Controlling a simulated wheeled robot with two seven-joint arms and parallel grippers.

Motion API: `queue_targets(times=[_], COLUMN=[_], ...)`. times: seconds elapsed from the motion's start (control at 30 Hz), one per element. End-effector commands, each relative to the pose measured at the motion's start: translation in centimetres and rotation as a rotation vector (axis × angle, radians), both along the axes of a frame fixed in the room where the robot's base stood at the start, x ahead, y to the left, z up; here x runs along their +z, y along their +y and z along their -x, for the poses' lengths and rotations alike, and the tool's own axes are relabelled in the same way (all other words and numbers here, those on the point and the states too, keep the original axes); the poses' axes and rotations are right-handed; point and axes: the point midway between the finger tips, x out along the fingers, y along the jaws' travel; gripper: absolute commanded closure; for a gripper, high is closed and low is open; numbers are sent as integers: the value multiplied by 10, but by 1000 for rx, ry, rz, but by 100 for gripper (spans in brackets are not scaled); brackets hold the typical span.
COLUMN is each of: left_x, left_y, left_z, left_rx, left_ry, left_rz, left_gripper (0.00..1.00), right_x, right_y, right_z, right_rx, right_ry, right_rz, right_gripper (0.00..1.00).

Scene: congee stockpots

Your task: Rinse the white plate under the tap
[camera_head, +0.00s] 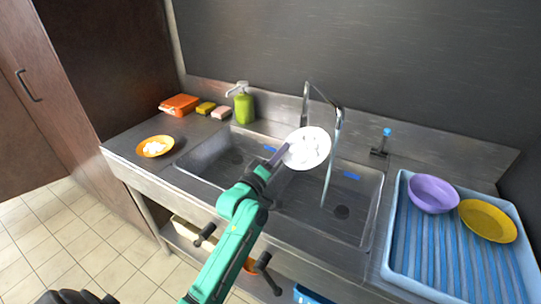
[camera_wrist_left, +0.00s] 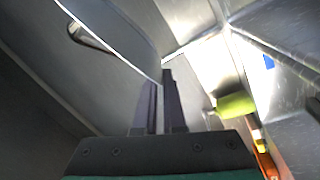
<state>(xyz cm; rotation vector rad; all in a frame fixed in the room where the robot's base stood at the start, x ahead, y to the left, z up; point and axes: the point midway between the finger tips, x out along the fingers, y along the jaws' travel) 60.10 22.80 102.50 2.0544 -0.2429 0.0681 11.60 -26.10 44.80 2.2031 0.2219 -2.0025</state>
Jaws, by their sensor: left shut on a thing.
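The white plate (camera_head: 312,146) is held tilted above the double sink, with whitish patches on its face. My left gripper (camera_head: 282,153) is shut on its left edge. In the left wrist view the two fingers (camera_wrist_left: 162,105) are close together at the edge of a large shaded surface that looks like the plate. The tap (camera_head: 308,98) arches over the sink, and a water stream (camera_head: 328,178) falls from it into the right basin (camera_head: 345,190). The plate is beside the stream on its left; I cannot tell whether they touch.
An orange plate (camera_head: 148,153) with white bits lies there. At right, a blue-striped rack (camera_head: 420,255) holds a purple bowl (camera_head: 433,192) and yellow plate (camera_head: 488,221).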

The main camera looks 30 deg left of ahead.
Motion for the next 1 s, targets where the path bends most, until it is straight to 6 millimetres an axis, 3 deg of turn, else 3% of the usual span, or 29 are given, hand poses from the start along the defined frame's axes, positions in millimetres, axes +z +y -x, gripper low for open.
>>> queue_targets(times=[0.27,0.53,1.0], left_x=[-8,-13,-14], left_y=[-23,-41,-47], left_z=[-27,-50,-57], left_rx=[-2,-1,-1], left_ry=[-2,-2,-2], left_rz=[3,1,0], left_gripper=[100,100,100], right_x=[-15,-17,-19], right_y=[-2,-2,3], right_z=[1,1,2], right_rx=[-2,-1,-1], right_ry=[1,3,4], right_rz=[3,2,-3], right_gripper=[42,42,42])
